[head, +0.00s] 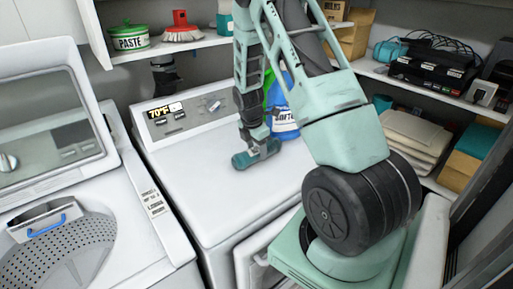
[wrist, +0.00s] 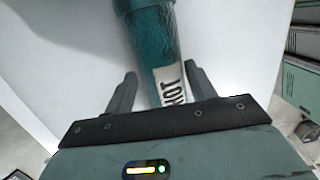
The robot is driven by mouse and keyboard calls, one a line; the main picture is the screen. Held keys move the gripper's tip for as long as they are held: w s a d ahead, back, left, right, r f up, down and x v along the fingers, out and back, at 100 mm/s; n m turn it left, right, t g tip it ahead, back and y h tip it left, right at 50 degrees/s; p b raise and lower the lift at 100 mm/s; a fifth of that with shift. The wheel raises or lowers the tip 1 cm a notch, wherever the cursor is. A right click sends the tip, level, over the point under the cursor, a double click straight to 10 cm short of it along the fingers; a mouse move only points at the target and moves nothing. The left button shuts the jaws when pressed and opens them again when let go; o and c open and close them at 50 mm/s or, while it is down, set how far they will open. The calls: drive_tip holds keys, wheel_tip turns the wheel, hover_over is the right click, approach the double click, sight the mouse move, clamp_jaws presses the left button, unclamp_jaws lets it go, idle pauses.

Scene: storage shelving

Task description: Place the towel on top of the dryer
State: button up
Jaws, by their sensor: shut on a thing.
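The dryer (head: 215,185) is the white machine in the middle of the head view, with a control panel at its back. My gripper (head: 262,138) is low over the back part of its top. The gripper is shut on a dark teal cylinder (wrist: 155,50) with a white label reading "HOT"; one finger is on each side of it. The teal cylinder also shows in the head view (head: 250,158), lying sideways at or just above the dryer top. I cannot tell if it is a rolled towel. Beige folded cloths (head: 418,132), perhaps towels, lie on the right shelf.
A washer (head: 165,225) with its lid up stands left of the dryer. A blue bottle (head: 284,118) stands behind my gripper. The back shelf holds a paste tin (head: 130,40) and a red brush (head: 181,28). The dryer top's front left is clear.

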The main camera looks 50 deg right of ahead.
drive_tip(key=shift+f, duration=0.15)
drive_tip(key=o, duration=1.1)
